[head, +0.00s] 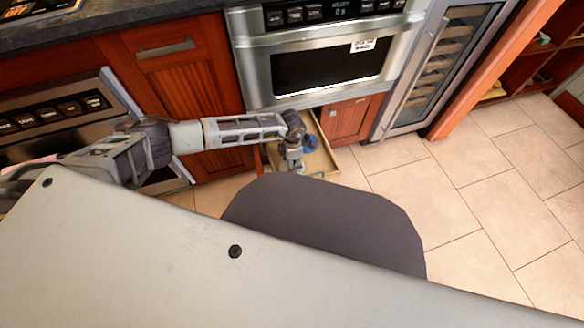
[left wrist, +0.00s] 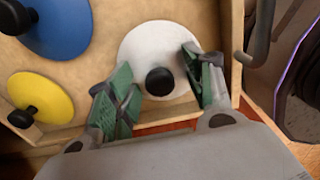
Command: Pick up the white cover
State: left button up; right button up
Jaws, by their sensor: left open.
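The white cover (left wrist: 148,47) is a round disc with a black knob (left wrist: 160,81). It lies in a wooden drawer (left wrist: 108,22), close to the drawer's near wall, in the left wrist view. My left gripper (left wrist: 160,88) is open, with its green-padded fingers on either side of the knob. I cannot tell whether the fingers touch the cover. In the head view my left gripper (head: 291,160) is over the open drawer (head: 322,160) below the microwave, and it hides the white cover there. My right gripper is in neither view.
A blue cover (left wrist: 68,28) and a yellow cover (left wrist: 52,92) lie left of the white one in the drawer. The drawer walls stand close around the gripper. A microwave (head: 335,65) is above the drawer. Tiled floor (head: 480,190) is clear on the right.

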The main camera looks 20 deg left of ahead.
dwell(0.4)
pick_arm(q)
jog(key=c, duration=1)
jog(key=shift+r, duration=0.1)
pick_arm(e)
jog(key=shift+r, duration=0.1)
pick_arm(q)
jog(key=shift+r+p, duration=0.45)
jog(key=shift+r, duration=0.4)
notch_tip(320, 180, up, 7)
jog(key=p, duration=0.2)
jog(key=shift+r+p, duration=0.1)
jog(key=shift+p, duration=0.3)
jog(key=shift+r, duration=0.5)
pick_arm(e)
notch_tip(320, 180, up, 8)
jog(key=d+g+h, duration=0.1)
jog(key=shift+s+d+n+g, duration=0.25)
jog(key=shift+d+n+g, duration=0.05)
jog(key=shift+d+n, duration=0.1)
